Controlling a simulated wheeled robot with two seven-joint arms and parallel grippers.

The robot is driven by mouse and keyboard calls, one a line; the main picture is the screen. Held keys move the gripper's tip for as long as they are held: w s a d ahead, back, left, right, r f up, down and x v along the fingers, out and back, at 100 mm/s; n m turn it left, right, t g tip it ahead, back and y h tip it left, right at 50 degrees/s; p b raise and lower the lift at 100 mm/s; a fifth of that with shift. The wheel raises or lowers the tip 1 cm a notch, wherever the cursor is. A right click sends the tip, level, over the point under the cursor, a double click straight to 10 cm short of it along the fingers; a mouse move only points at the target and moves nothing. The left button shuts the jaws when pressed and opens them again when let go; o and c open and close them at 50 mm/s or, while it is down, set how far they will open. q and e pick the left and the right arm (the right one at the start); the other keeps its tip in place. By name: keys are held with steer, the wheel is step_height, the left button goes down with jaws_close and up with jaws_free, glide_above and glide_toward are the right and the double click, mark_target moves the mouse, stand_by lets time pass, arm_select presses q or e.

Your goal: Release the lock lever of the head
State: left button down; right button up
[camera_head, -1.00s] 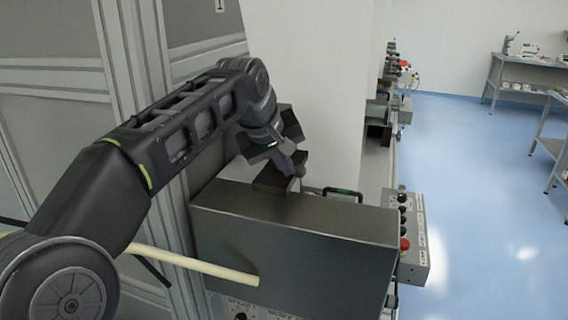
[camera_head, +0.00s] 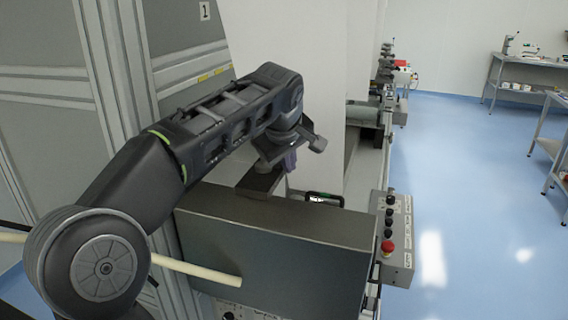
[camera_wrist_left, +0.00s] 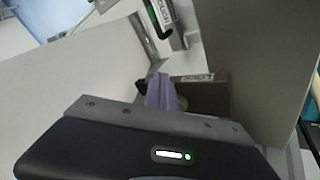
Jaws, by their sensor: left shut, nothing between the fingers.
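My left gripper (camera_head: 291,164), with purple fingers, points down over the box-like metal housing (camera_head: 290,250) in the head view. It is shut and empty, close to a dark block (camera_head: 261,183) on top of the housing. In the left wrist view the purple fingers (camera_wrist_left: 163,93) sit beside a dark block with a small white label (camera_wrist_left: 196,77), which seems to begin with "LOCK". I cannot tell whether the fingers touch it. I cannot make out the lock lever for certain; the gripper may hide it. My right gripper is not in view.
A control panel with a red button (camera_head: 388,247) is at the housing's right end. A pale rod (camera_head: 200,271) crosses the front. A tall white panel (camera_head: 290,95) rises behind.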

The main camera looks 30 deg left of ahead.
arm_select(q)
steer(key=shift+w, duration=0.55)
steer(key=shift+a, duration=0.1)
stand_by(0.3)
